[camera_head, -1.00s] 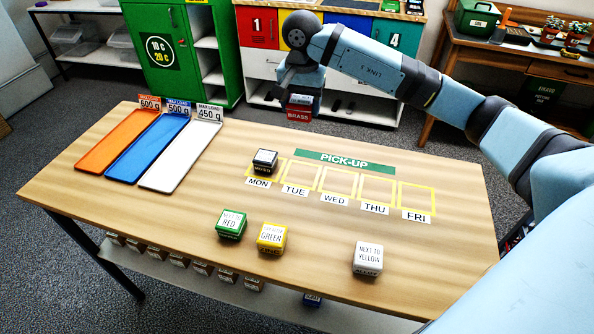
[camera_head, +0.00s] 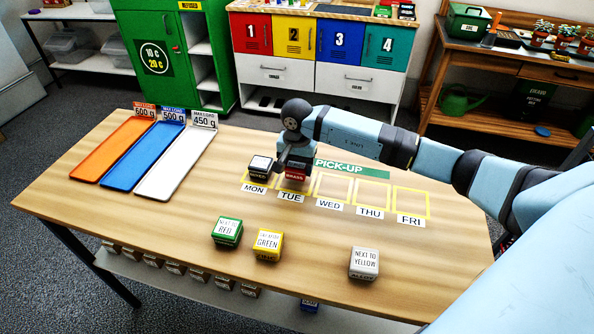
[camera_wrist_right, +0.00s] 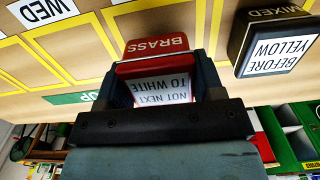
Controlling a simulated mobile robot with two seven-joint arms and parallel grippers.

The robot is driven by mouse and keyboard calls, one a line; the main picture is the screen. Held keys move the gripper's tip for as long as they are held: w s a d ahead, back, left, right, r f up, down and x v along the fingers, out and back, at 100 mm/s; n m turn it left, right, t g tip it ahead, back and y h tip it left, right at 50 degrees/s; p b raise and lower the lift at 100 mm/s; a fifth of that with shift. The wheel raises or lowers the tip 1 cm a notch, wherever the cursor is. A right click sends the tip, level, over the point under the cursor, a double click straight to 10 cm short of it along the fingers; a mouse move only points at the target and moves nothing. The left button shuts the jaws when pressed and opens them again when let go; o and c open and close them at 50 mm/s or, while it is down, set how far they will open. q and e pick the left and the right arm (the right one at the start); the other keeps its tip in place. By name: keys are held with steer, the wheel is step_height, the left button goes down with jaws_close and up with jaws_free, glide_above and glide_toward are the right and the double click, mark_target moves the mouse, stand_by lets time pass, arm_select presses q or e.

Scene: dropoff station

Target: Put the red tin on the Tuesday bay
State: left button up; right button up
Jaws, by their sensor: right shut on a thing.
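The red tin (camera_head: 296,176), marked BRASS, is over the Tuesday bay, behind the TUE label (camera_head: 290,196). My right gripper (camera_head: 295,161) is shut on it from above. In the right wrist view the tin (camera_wrist_right: 157,46) sits between the two fingers, its top label reading "NOT NEXT TO WHITE". I cannot tell whether its base touches the table. The Tuesday bay's yellow outline (camera_head: 312,188) is partly hidden by the tin and gripper. My left gripper is not in view.
A black tin (camera_head: 259,167) stands at the Monday bay, close left of the red tin. The Wednesday, Thursday and Friday bays are empty. Green (camera_head: 227,231), yellow (camera_head: 268,246) and white (camera_head: 364,262) tins stand nearer the front. Three coloured trays (camera_head: 172,165) lie at the left.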

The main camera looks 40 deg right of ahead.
step_height(320, 180, down, 2)
steer(key=shift+f, duration=0.1)
steer(key=shift+f, duration=0.15)
steer(key=o, duration=1)
steer(key=shift+o, duration=0.2)
